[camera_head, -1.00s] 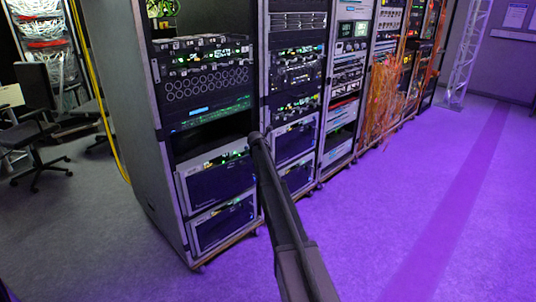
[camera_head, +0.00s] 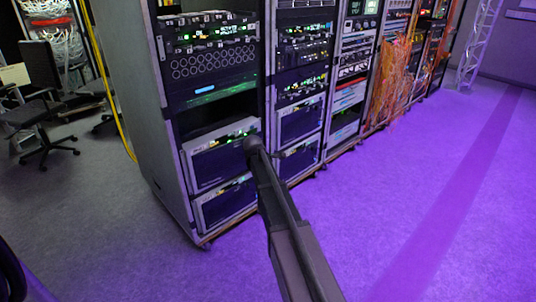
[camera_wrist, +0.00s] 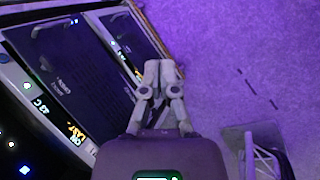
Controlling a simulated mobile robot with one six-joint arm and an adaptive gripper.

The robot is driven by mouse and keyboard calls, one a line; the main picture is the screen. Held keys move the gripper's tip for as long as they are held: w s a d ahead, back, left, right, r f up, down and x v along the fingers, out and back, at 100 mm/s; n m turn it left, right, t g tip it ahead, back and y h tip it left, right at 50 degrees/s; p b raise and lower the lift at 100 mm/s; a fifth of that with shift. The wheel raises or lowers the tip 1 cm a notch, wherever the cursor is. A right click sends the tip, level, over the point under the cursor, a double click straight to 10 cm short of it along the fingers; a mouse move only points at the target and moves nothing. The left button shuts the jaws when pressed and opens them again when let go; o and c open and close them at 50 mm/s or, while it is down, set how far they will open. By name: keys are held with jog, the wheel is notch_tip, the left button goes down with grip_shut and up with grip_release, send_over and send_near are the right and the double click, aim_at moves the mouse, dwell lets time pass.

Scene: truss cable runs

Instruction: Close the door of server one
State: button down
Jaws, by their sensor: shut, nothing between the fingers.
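Two server units with dark front panels sit low in the nearest rack, an upper one (camera_head: 215,165) and a lower one (camera_head: 225,203). I cannot tell which is server one. Their fronts look nearly flush in the head view; a small opening cannot be ruled out. In the wrist view a dark front panel (camera_wrist: 75,80) with lit readouts fills the left, with a second panel (camera_wrist: 132,40) beside it. My gripper (camera_wrist: 160,70) is shut and empty, just right of these fronts in the picture; contact cannot be judged. In the head view my arm hides the gripper.
A dark empty bay (camera_head: 212,115) is above the upper unit. More racks run to the back right, one with hanging orange cables (camera_head: 393,80). A yellow cable (camera_head: 108,85) hangs at the rack's left side, near an office chair (camera_head: 38,115). The purple floor (camera_head: 400,190) at right is clear.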

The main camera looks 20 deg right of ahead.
jog(key=s+a+m+g+y, duration=0.1)
jog(key=s+a+m, duration=0.3)
jog(key=s, duration=0.6)
jog(key=s+a+f+m+g+y, duration=0.1)
jog(key=s+a+m, duration=0.3)
jog(key=s, duration=0.6)
jog(key=s+a+f+m+g+y, duration=0.1)
jog(key=s+a+m, duration=0.4)
jog(key=s, duration=0.5)
jog(key=shift+s+m+g+y, duration=0.2)
jog(key=shift+m+g+y, duration=0.15)
jog(key=shift+m, duration=0.55)
jog(key=shift+w+a+r, duration=0.1)
